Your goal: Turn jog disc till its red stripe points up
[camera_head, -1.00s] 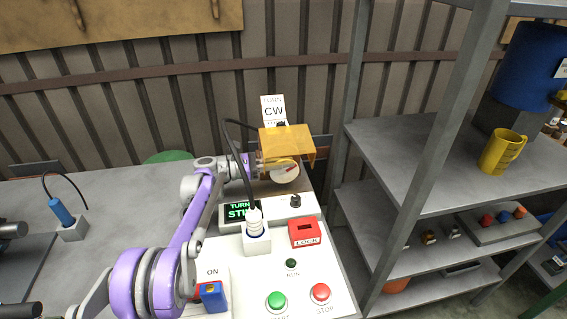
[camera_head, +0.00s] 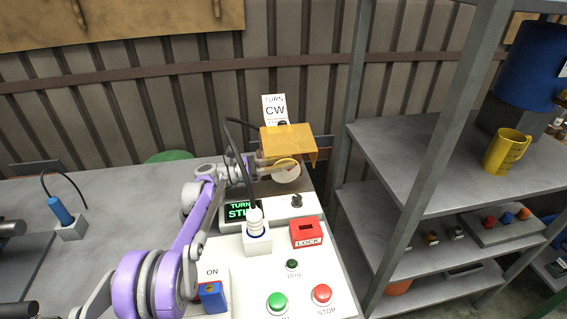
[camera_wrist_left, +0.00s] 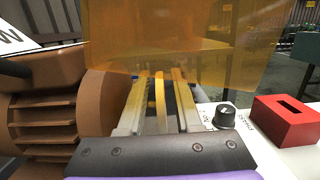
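The jog disc (camera_head: 288,175) is a pale round disc below the orange see-through guard (camera_head: 290,139), at the back of the white control panel. Its red stripe does not show clearly now. My left gripper (camera_head: 282,163) reaches in from the left, its fingers under the guard and in front of the disc's upper part. My right gripper is not in view.
A brown finned motor housing (camera_wrist_left: 45,120) is close left of the fingers. The panel has a small screen (camera_head: 240,210), a black knob (camera_head: 297,201), a red lock block (camera_head: 306,233) and a corded white plug (camera_head: 256,225). A "TURN CW" card (camera_head: 274,107) stands behind. Grey shelves stand right.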

